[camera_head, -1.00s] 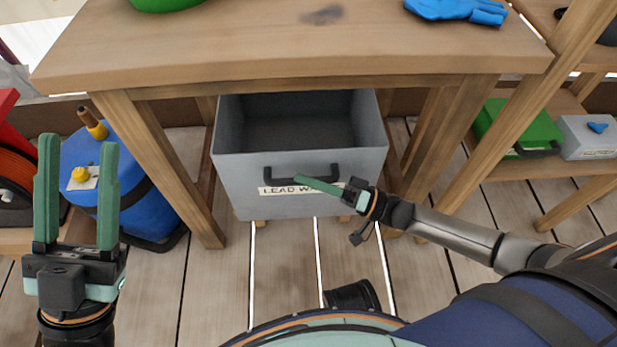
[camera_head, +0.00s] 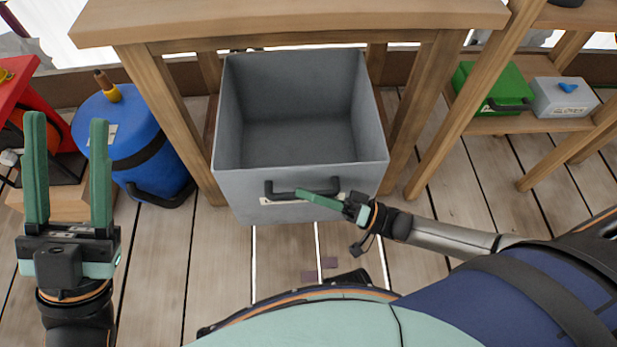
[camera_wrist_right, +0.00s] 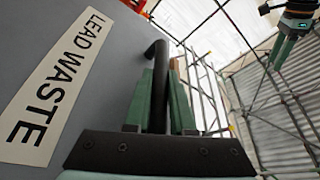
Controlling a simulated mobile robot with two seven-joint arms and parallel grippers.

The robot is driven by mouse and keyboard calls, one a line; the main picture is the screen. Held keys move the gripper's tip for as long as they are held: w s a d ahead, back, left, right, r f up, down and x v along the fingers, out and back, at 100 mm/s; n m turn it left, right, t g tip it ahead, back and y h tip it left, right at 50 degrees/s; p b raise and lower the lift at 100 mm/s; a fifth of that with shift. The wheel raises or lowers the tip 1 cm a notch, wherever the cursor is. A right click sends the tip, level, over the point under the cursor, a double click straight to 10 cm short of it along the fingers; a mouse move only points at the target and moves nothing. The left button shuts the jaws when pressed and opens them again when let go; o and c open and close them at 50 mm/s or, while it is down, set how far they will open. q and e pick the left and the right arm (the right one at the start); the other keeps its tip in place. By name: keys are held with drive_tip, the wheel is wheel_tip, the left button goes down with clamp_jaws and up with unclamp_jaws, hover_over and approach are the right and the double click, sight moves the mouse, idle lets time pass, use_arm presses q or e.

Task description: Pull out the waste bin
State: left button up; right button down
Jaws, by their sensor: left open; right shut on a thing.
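The grey waste bin (camera_head: 235,188) stands in front of and partly beneath the wooden table, open at the top and empty inside. Its front carries a black handle (camera_head: 285,193). A "LEAD WASTE" label shows in the right wrist view (camera_wrist_right: 58,88), while my gripper partly covers it in the head view. My right gripper (camera_head: 322,198) is shut on the handle, whose bar (camera_wrist_right: 160,85) runs between the green fingers in the right wrist view. My left gripper (camera_head: 68,175) is open and empty at the left, clear of the bin.
The wooden table (camera_head: 290,20) stands over the bin's back, with legs on both sides. A blue canister (camera_head: 135,150) is left of the table. A green box (camera_head: 490,90) and a grey box (camera_head: 563,97) sit on a low shelf at right. Plank floor is open ahead.

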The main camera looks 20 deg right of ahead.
use_arm(q)
drive_tip(key=shift+s+a+r, duration=0.15)
drive_tip(key=shift+s, duration=0.2)
use_arm(e)
drive_tip(key=shift+s+a, duration=0.15)
drive_tip(key=shift+s, duration=0.55)
drive_tip(key=c, duration=0.8)
unclamp_jaws()
drive_tip(key=shift+o, duration=0.2)
use_arm(q)
drive_tip(key=shift+r, duration=0.15)
use_arm(e)
drive_tip(key=v, duration=1.2)
drive_tip(key=shift+s+d, duration=0.2)
drive_tip(key=shift+d, duration=0.05)
